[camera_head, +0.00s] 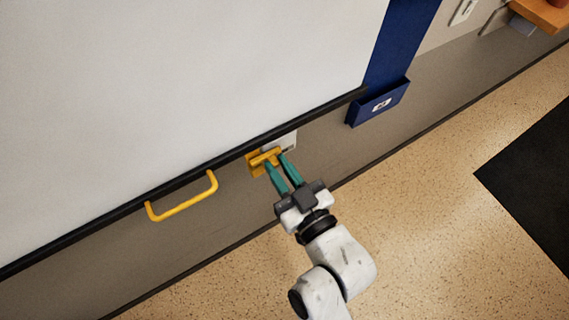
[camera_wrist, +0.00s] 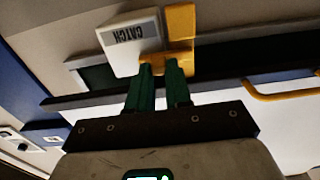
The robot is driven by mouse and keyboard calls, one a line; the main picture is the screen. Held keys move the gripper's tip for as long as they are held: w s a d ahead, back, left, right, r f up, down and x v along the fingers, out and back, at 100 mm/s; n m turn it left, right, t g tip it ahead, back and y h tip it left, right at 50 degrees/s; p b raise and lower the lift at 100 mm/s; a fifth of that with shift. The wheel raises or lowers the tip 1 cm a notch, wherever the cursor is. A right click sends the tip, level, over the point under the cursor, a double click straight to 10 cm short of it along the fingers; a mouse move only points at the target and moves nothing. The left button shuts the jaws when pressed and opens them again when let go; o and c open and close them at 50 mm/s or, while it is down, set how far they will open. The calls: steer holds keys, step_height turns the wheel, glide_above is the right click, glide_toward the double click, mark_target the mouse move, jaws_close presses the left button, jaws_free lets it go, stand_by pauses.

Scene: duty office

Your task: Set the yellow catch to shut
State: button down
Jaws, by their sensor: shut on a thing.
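The yellow catch (camera_head: 255,163) sits at the lower edge of the large white panel, by a small white label plate. In the wrist view the yellow catch (camera_wrist: 181,27) stands beside the white plate (camera_wrist: 132,42), which reads "CATCH". My gripper (camera_head: 276,163) reaches it with two green fingers. In the wrist view my gripper (camera_wrist: 161,70) is shut on the catch's lower yellow part, which is mostly hidden between and behind the fingertips.
A yellow handle (camera_head: 182,205) is on the panel's black lower edge, left of the catch. A blue wall box (camera_head: 378,103) hangs to the right. The white panel (camera_head: 180,90) fills the upper left. A dark mat (camera_head: 530,185) lies on the otherwise clear speckled floor.

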steer(key=c, duration=1)
jaws_free()
steer(key=shift+s+a, duration=0.15)
steer(key=shift+a, duration=0.15)
steer(key=shift+c, duration=0.2)
steer(key=b+v, duration=0.3)
steer(key=v, duration=0.8)
